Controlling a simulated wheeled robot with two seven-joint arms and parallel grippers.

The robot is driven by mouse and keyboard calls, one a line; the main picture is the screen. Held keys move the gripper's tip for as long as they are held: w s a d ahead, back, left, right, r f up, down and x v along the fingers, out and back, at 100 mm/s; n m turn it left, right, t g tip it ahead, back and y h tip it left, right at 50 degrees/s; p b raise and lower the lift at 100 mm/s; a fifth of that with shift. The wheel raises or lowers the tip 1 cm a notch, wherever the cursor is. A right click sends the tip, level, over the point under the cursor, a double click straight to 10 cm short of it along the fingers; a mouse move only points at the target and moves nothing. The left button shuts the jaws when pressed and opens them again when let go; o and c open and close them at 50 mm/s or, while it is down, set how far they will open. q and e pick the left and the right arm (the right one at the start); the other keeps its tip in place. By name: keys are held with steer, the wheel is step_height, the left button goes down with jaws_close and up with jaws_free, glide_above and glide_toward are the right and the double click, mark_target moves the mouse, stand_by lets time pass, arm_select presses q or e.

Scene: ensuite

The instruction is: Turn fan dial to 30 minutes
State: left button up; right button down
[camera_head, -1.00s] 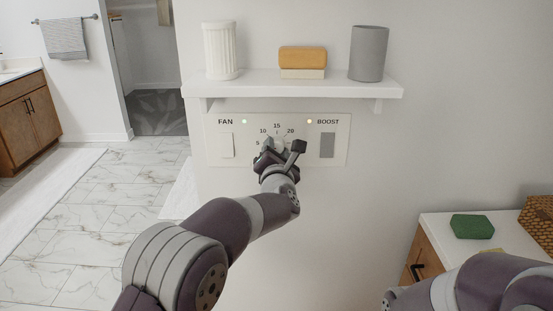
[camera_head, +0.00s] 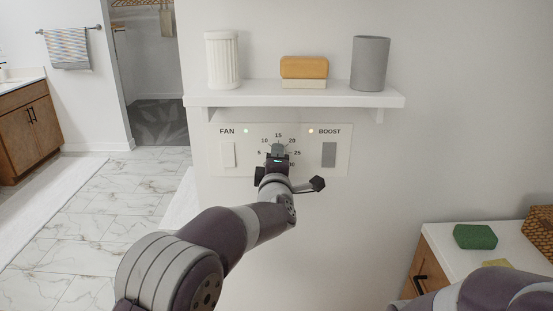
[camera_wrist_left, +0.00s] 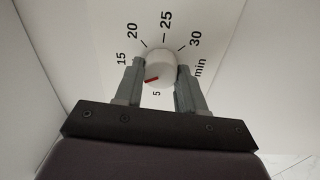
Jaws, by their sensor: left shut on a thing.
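A white round fan dial (camera_wrist_left: 160,67) with a red pointer mark sits on the wall panel (camera_head: 340,165). In the left wrist view, the red mark points left and slightly down, between the 15 and the 5, toward numbers hidden by a finger. My left gripper (camera_wrist_left: 161,88) is shut on the dial, one finger on each side. In the head view, my left gripper (camera_head: 278,152) is at the panel's middle and covers most of the dial. The 30 label (camera_wrist_left: 196,40) is up and right of the dial. My right gripper is out of view.
A white shelf (camera_head: 300,100) above the panel holds a ribbed white cup (camera_head: 221,60), stacked soap-like blocks (camera_head: 303,68) and a grey cup (camera_head: 369,63). A fan switch (camera_head: 228,155) and a boost switch (camera_head: 329,155) flank the dial. A counter (camera_head: 450,245) stands lower right.

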arm_select(q)
steer(key=shift+d+f+m+g+p, duration=0.15)
steer(key=shift+m+p, duration=2.95)
steer(key=shift+m, duration=2.35)
steer(key=shift+d+r+m+g+p, duration=0.1)
steer(key=shift+m+g+p, duration=0.1)
steer(key=shift+m+p, duration=4.05)
steer(key=shift+d+f+m+g+p, duration=0.15)
steer(key=shift+m+p, duration=1.75)
steer(key=shift+m, duration=4.7)
steer(key=o, duration=1.1)
steer(key=shift+r, duration=0.1)
steer(key=shift+c, duration=0.2)
steer(key=shift+r, duration=0.1)
